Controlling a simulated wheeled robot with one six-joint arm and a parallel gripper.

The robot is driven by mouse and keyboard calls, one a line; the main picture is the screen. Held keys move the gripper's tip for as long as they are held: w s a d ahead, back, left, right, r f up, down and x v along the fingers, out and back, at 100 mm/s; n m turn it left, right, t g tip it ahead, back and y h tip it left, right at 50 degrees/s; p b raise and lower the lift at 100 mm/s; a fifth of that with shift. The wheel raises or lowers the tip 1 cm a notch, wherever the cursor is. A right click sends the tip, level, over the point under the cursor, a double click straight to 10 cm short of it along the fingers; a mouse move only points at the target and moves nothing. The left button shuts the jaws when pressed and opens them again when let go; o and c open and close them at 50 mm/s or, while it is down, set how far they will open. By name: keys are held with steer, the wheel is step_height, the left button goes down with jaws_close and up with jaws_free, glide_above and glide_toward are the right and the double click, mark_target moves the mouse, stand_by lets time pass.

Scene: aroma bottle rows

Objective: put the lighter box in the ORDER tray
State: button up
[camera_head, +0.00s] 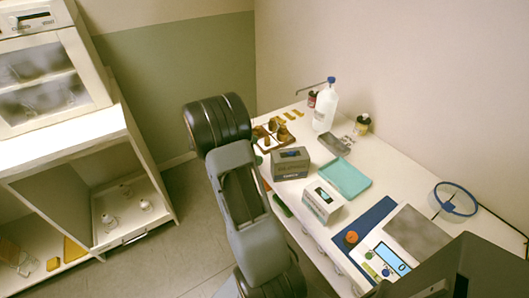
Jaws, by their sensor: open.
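Two boxes stand on the white counter (304,236). One is a grey box (291,164) with a dark label. The other is a whiter box (322,202) with a dark and teal label, nearer to me. Their looks do not show which is lighter. A teal tray (345,178) lies just right of the boxes and looks empty; I can read no ORDER lettering on it. A scale with a grey plate (418,233) and a lit blue display (391,259) sits to the right; its reading is too small to tell. My gripper is not in view; only my arm's links show.
A white cabinet (65,150) stands left. My arm hides part of the counter's left edge.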

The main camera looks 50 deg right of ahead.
steer(key=s+a+r+m+t+y, duration=0.2)
steer(key=a+m+t+y, duration=0.1)
steer(key=a, duration=0.7)
steer(key=s+a+r+m+t+y, duration=0.1)
steer(key=a+r+m+t+y, duration=0.1)
steer(key=a, duration=0.8)
steer(key=s+a+r+m+t+y, duration=0.2)
steer(key=a+m+t+y, duration=0.2)
steer(key=a+t, duration=0.3)
steer(key=a+y, duration=0.1)
steer(key=a, duration=0.2)
steer(key=shift+s+a+r+m, duration=0.15)
steer(key=shift+s+a+m, duration=0.05)
steer(key=shift+s+m, duration=0.2)
